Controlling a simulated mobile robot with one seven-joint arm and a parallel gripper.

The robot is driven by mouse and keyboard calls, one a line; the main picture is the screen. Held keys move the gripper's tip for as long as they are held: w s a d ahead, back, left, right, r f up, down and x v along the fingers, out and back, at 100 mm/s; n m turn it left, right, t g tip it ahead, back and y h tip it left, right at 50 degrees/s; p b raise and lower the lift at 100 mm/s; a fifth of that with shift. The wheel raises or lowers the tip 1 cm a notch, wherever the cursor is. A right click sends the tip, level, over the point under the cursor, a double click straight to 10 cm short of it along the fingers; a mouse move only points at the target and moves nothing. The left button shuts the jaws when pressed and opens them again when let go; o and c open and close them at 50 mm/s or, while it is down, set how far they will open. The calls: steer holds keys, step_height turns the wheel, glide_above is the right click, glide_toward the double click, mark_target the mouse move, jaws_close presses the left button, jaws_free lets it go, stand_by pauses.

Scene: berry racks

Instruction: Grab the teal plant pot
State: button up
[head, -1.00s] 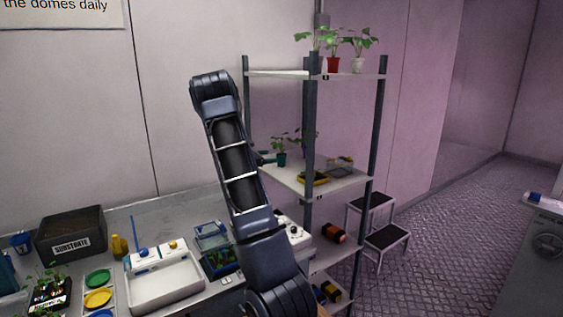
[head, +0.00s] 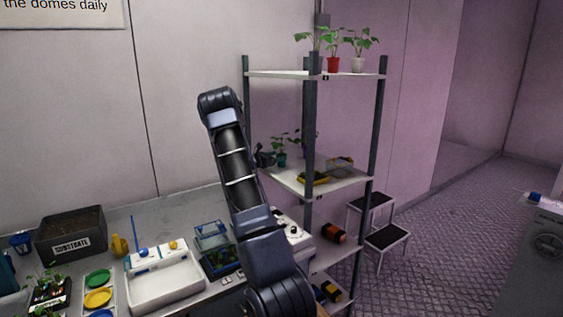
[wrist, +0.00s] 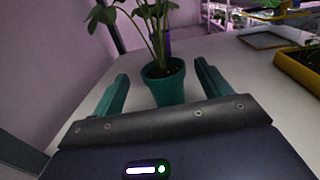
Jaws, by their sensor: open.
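The teal plant pot (wrist: 165,88) holds dark soil and a leafy green plant and stands upright on the pale shelf. In the wrist view it sits between the two teal fingers of my gripper (wrist: 160,92). The gripper is open, with a gap visible on each side of the pot. In the head view the pot (head: 281,160) is small on the middle shelf, at its left side. My gripper (head: 265,156) is just left of it there, mostly hidden behind my arm.
A yellow tray (wrist: 303,66) and a grey-framed tray (wrist: 270,40) lie to the right on the shelf. A purple pot (wrist: 167,40) stands behind the teal one. A dark rack post (head: 310,130) rises right of the pot. Bare shelf lies between pot and trays.

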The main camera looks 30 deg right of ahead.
mark_target(284, 154)
steer(key=d, duration=0.4)
steer(key=shift+d, duration=0.35)
steer(key=c, duration=1.1)
